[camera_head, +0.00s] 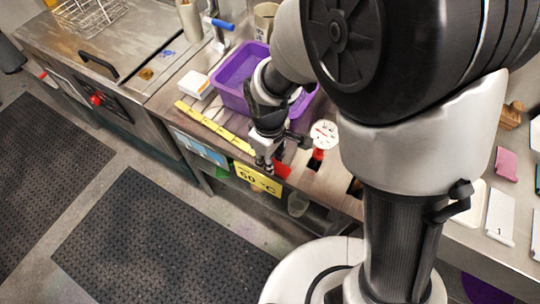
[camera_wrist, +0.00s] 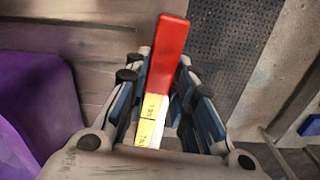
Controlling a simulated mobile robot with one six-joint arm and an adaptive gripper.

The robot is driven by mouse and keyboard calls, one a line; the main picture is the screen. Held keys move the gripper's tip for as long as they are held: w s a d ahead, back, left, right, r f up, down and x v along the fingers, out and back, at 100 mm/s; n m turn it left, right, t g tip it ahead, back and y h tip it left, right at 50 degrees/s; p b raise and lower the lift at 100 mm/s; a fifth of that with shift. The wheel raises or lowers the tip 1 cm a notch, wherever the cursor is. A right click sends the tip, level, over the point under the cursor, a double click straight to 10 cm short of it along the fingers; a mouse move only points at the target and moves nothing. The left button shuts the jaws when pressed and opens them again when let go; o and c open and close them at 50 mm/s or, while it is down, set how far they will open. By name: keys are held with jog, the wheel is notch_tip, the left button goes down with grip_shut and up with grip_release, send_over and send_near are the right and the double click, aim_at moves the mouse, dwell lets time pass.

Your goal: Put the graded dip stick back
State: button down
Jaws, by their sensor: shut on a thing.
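The graded dip stick (camera_head: 214,127) is a long yellow strip with dark marks and a red end. In the head view it stretches left from my gripper (camera_head: 264,163) along the counter's front edge, with the red end (camera_head: 282,170) just right of the fingers. I cannot tell whether it touches the counter. In the wrist view the red end (camera_wrist: 167,50) points up the picture, and the yellow marked part (camera_wrist: 151,112) sits between the fingers of my gripper (camera_wrist: 160,95), which is shut on it. The wrist hides the rest there.
A purple tub (camera_head: 232,98) stands just behind the stick, and shows in the wrist view (camera_wrist: 38,115). A yellow 60 °C sign (camera_head: 257,180) hangs at the counter front. A white round dial (camera_head: 323,134) is to the right. A white-orange box (camera_head: 196,84) lies left of the tub.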

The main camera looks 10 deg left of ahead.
jog(key=shift+f, duration=0.3)
jog(key=c, duration=1.3)
grip_release()
jog(key=shift+r, duration=0.1)
notch_tip(320, 180, up, 12)
